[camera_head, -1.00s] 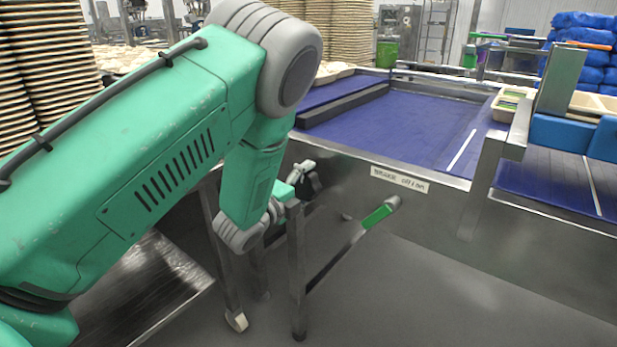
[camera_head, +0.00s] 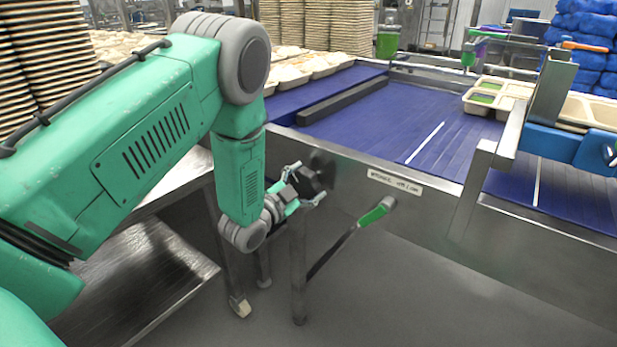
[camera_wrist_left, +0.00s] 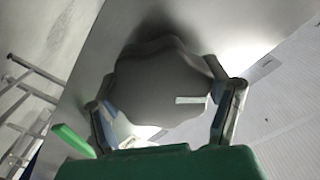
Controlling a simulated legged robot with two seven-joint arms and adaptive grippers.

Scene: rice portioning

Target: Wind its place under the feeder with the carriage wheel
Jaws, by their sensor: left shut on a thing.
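The carriage wheel is a dark lobed hand knob (camera_head: 319,170) on the steel side panel below the blue conveyor. It also fills the middle of the left wrist view (camera_wrist_left: 160,82), with a pale mark on its face. My left gripper (camera_head: 303,185) is shut on it, and in the left wrist view its two fingers (camera_wrist_left: 165,118) sit on either side of the knob. A compartment tray (camera_head: 480,104) stands on the blue belt (camera_head: 385,120) at the right. A green feeder-like fitting (camera_head: 468,55) hangs above the belt behind it. My right gripper is not in view.
A green-handled lever (camera_head: 376,213) sticks out from the panel just right of the knob. A small label plate (camera_head: 395,181) is above it. A steel bench (camera_head: 140,290) stands at the left; stacked trays (camera_head: 330,25) stand behind the belt.

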